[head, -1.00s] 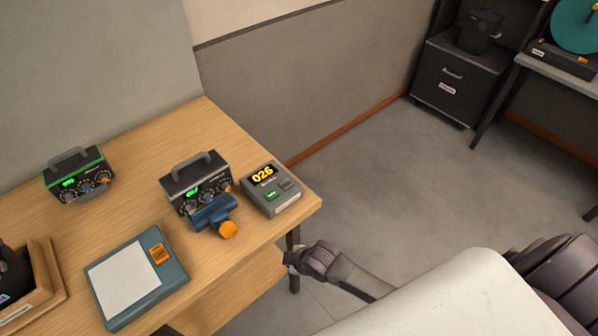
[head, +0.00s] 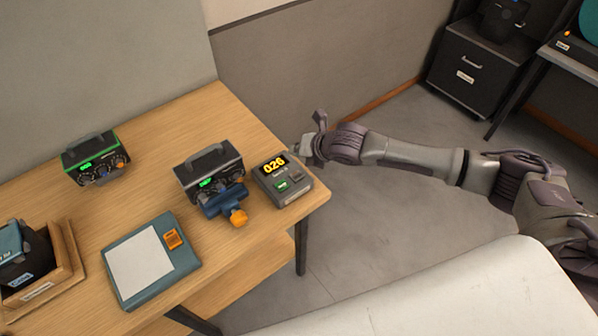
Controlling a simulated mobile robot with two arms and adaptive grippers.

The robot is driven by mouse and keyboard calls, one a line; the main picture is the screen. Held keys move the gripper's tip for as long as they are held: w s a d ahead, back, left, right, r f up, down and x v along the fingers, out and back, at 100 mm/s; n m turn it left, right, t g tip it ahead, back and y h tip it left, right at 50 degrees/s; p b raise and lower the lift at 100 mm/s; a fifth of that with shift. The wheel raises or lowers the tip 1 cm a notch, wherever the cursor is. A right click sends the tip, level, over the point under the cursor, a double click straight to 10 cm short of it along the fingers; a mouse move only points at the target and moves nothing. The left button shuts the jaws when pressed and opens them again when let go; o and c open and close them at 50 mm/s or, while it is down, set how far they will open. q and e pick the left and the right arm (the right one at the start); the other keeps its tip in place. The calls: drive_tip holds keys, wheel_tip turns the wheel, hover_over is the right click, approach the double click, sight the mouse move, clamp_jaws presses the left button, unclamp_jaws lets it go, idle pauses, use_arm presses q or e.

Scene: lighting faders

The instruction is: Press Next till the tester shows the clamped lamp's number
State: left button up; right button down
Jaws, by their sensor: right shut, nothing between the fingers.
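The tester (head: 300,196) is a grey box at the table's right corner. Its display (head: 273,164) reads 026 in yellow. It has a green button (head: 282,186) and a dark button (head: 296,176); their labels are too small to read. A dark lamp unit with a handle (head: 208,173) stands left of it, with a blue clamp (head: 220,203) with an orange knob at its front. Its green display is too small to read. My right gripper (head: 303,149) is shut and empty, just beyond the tester's right side, seemingly above the table edge. My left gripper is out of view.
A green-trimmed unit (head: 95,160) stands at the back left of the table (head: 150,130). A teal pad with a white sheet (head: 180,263) lies in front. A wooden tray (head: 70,262) holds a dark device at left. Open floor lies to the right.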

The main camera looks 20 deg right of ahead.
drive_tip(key=shift+w+d+r+n, duration=0.15)
drive_tip(key=shift+d+r+n, duration=0.1)
drive_tip(key=shift+n, duration=0.05)
drive_tip(key=shift+f, duration=0.1)
drive_tip(key=b, duration=0.7)
hover_over(299, 177)
wheel_tip(299, 177, down, 7)
drive_tip(key=shift+w+a+r, duration=0.1)
drive_tip(key=shift+r, duration=0.1)
drive_tip(key=shift+f+b, duration=0.3)
drive_tip(key=shift+f, duration=0.75)
drive_tip(key=shift+f, duration=0.4)
